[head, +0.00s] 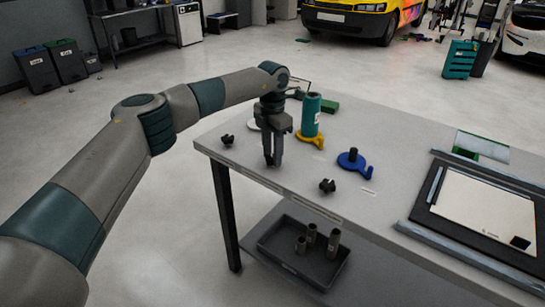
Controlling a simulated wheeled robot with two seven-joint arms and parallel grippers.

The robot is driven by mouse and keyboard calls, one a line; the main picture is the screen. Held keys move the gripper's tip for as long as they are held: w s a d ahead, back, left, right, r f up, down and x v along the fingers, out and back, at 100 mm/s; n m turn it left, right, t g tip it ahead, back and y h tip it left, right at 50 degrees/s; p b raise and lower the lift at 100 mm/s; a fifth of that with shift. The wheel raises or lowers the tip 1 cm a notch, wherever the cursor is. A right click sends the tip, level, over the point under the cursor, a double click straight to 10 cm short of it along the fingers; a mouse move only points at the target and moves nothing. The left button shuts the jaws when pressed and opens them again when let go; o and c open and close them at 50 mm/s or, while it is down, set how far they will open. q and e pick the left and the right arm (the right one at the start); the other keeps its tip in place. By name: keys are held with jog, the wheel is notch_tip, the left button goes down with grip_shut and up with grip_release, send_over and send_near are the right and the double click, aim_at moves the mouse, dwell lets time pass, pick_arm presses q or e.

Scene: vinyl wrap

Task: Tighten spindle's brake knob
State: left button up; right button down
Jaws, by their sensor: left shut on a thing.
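My left gripper (272,160) points down over the near left part of the table, its fingers close together. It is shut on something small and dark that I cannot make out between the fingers. A yellow spindle base (312,139) carries an upright teal roll (311,115) just to the right of the gripper. A blue spindle base (351,162) with a short dark post stands further right. A pale round piece (253,124) is partly hidden behind the gripper. Dark knob-like pieces lie at the left (227,140) and near the front edge (327,186). My right gripper is out of view.
The grey table (400,140) holds a dark framed board (485,208) at the right and a green-edged pale block (481,146) behind it. A dark tray (290,263) with several cylinders sits on the lower shelf.

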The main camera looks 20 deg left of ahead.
pick_arm(q)
jog(key=m+b, duration=0.1)
jog(key=m, duration=0.3)
jog(key=shift+m, duration=0.3)
jog(key=m+b, duration=0.1)
jog(key=m, duration=0.4)
jog(key=shift+r, duration=0.1)
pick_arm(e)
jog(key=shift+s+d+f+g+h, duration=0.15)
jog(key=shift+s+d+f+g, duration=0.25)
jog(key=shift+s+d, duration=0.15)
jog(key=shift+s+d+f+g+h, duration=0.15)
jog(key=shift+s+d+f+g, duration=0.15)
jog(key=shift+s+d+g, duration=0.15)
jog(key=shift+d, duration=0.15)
pick_arm(q)
jog(key=o, duration=1.1)
jog(key=shift+c, duration=0.2)
